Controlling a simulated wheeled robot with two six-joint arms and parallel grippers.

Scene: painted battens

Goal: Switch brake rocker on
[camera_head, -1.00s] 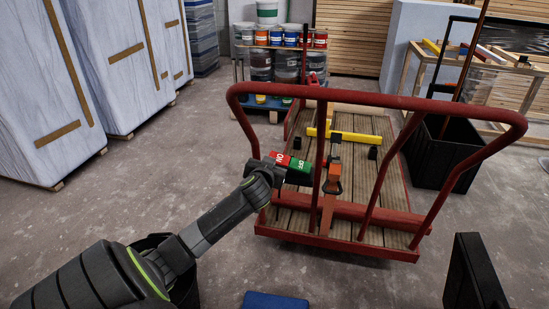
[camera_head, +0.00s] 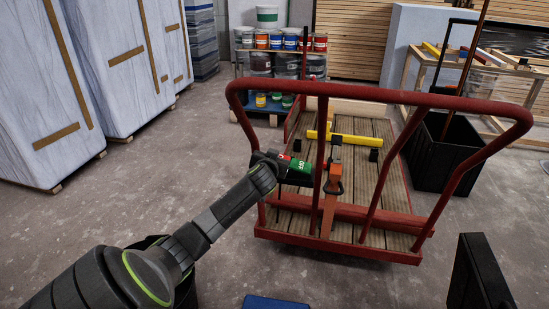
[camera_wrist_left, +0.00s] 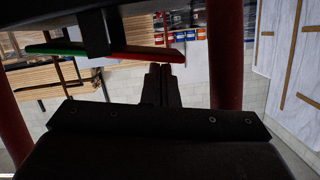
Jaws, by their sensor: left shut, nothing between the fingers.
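The brake rocker (camera_head: 298,169) is a small red and green bar on the trolley's red handle frame. Its green half reads OFF; its red half is mostly covered by my left gripper in the head view. My left gripper (camera_head: 277,159) is shut and empty, at the red end. In the left wrist view the shut fingertips (camera_wrist_left: 165,70) are close to the red end of the rocker (camera_wrist_left: 150,56); I cannot tell whether they touch. I cannot tell the rocker's tilt. My right gripper is not seen.
The trolley's red tubes (camera_head: 372,101) frame the rocker closely. An orange clamp (camera_head: 332,190) stands just right of it. A yellow bar (camera_head: 356,139) lies on the plank deck. A black bin (camera_head: 440,150) stands right. Floor at the left (camera_head: 120,215) is clear.

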